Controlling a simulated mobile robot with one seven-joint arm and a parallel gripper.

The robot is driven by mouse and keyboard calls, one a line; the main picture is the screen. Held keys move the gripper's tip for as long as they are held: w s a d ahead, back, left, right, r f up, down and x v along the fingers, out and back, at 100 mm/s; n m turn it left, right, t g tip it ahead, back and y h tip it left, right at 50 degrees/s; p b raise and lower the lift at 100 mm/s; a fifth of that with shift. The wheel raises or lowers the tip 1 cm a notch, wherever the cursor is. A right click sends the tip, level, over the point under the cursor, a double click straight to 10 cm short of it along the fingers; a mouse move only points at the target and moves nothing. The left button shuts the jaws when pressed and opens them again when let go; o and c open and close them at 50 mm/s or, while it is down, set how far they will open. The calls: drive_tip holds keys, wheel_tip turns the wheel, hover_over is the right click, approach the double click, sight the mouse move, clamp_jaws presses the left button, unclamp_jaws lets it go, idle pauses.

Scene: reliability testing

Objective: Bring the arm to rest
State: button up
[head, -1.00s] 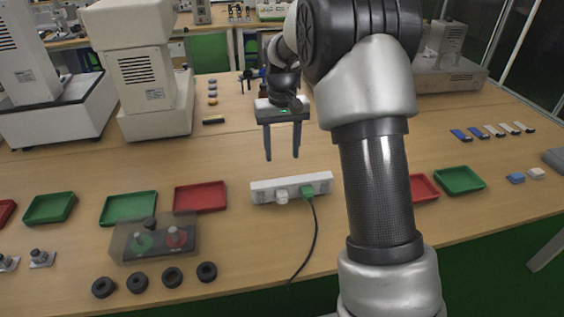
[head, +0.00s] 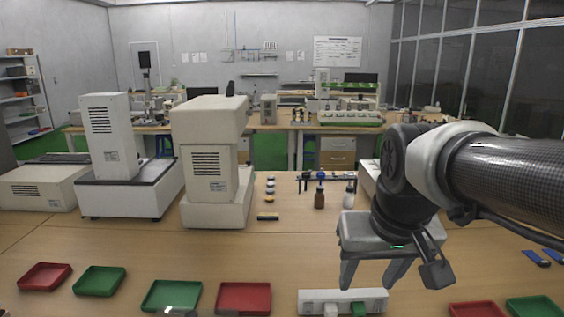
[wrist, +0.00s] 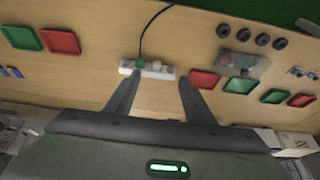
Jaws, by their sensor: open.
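My gripper (head: 376,274) is at the right of the head view, raised above the wooden table (head: 170,258), with its fingers pointing down. Its two fingers are apart with nothing between them. In the wrist view the fingers (wrist: 155,85) also show spread and empty. My arm reaches in from the right edge.
Red and green trays (head: 171,296) line the table's front. White machines (head: 212,165) stand at the back left. Small bottles (head: 319,196) stand behind my gripper. A black cord (wrist: 146,32) runs from the green plug. Bare table lies at the middle left.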

drive_tip(key=s+f+t, duration=0.1)
drive_tip(key=s+f, duration=0.1)
drive_tip(key=s, duration=0.5)
wheel_tip(320, 180, up, 13)
drive_tip(key=p, duration=1.3)
drive_tip(key=shift+s+r, duration=0.15)
